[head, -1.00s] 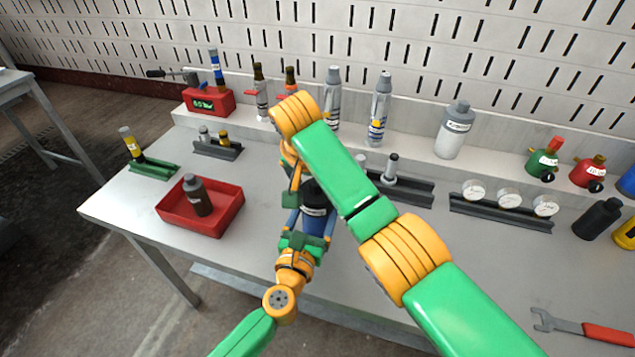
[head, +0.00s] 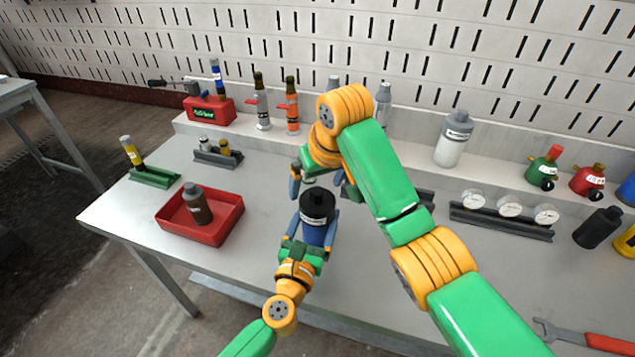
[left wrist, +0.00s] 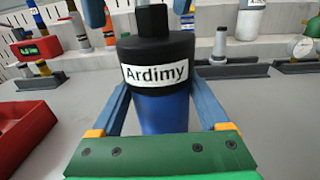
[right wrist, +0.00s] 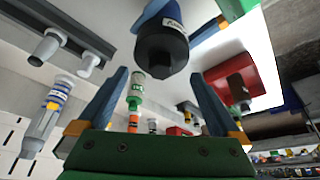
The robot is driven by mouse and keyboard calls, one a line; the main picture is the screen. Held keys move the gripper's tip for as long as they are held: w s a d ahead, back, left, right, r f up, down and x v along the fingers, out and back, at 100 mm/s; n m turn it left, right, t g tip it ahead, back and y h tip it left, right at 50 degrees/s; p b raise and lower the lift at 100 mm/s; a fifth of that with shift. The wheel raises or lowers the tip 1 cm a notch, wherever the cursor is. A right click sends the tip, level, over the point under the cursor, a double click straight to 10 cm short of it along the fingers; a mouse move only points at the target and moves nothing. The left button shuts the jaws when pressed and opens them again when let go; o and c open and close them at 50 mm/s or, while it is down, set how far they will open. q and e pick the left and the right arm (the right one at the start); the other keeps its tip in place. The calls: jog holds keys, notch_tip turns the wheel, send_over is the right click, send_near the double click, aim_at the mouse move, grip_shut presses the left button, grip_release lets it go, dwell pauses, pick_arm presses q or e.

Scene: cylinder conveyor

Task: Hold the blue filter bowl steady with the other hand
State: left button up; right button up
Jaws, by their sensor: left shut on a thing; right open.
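The blue filter bowl (head: 313,234) stands upright near the table's front middle, with a black labelled cap (head: 317,204) on top. My left gripper (head: 318,222) is shut around the bowl from the front, one finger on each side, as the left wrist view (left wrist: 165,112) also shows. My right gripper (head: 318,185) is open and empty, behind and above the cap, apart from it. In the right wrist view the black cap (right wrist: 161,52) is beyond the spread fingers (right wrist: 158,95).
A red tray (head: 228,219) with a dark bottle (head: 196,205) stands to the left. Behind are a red digital device (head: 210,110), a grey bottle (head: 453,140) and a gauge rack (head: 500,219). A wrench (head: 580,338) lies front right.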

aim_at(317, 202)
jog(key=n+y, duration=0.1)
jog(key=n, duration=0.2)
jog(key=shift+g, duration=0.3)
jog(key=shift+n, duration=0.3)
jog(key=shift+d+n+g+y, duration=0.1)
jog(key=shift+n+g+y, duration=0.2)
jog(key=shift+n, duration=0.5)
jog(key=n+g, duration=0.1)
jog(key=n, duration=0.3)
jog(key=shift+y, duration=0.4)
jog(key=shift+f, duration=1.3)
